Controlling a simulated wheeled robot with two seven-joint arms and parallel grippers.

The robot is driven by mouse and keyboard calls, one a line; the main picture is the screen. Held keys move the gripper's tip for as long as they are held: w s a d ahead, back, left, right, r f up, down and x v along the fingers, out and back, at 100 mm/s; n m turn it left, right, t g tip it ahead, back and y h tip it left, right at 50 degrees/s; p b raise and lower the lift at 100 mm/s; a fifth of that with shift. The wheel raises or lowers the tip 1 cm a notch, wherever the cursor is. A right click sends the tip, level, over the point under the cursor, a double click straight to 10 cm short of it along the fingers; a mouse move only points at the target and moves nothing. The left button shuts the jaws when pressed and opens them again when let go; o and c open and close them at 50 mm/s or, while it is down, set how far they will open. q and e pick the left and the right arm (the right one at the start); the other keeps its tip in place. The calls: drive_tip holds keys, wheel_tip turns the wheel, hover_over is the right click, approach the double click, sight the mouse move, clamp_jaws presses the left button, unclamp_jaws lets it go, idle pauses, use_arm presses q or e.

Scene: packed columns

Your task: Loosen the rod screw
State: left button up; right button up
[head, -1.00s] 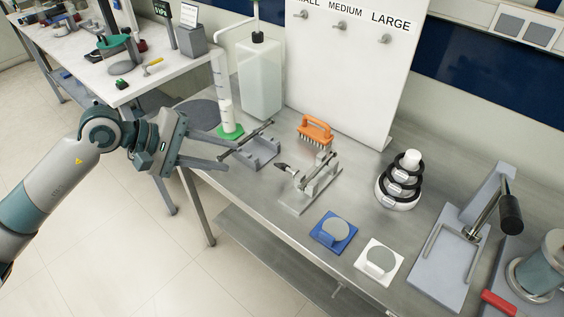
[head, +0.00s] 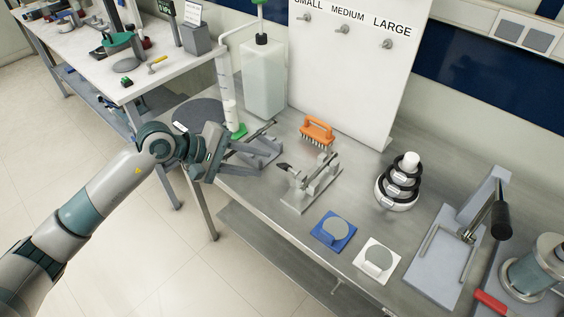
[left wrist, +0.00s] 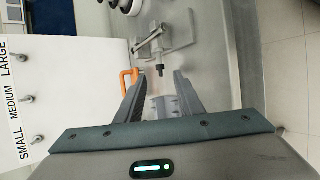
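I cannot tell for certain which part is the rod screw. A metal fixture (head: 312,186) with a dark-tipped part (head: 284,167) at its left end stands mid-bench; it also shows in the left wrist view (left wrist: 172,38), its black tip (left wrist: 160,70) beyond my fingers. A grey cradle (head: 266,153) with a thin dark rod across it is to its left. My left gripper (head: 258,163) is open and empty at the cradle, its fingers partly covering it. In the left wrist view, the cradle (left wrist: 163,106) shows between the spread fingers (left wrist: 154,80). My right gripper is out of view.
An orange brush (head: 317,131) stands behind the fixture. A clear bottle (head: 264,85) and a column on a green base (head: 238,131) stand behind the cradle. Stacked black rings (head: 400,180) are to the right. Blue (head: 334,231) and white (head: 377,260) pads lie near the front edge.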

sight(280, 167)
use_arm(q)
drive_tip(key=p+x, duration=0.2)
drive_tip(key=x, duration=0.6)
drive_tip(key=shift+p, duration=0.3)
drive_tip(key=shift+w+d+f, duration=0.2)
drive_tip(key=shift+d+f, duration=0.15)
drive_tip(key=shift+c, duration=0.7)
clamp_jaws()
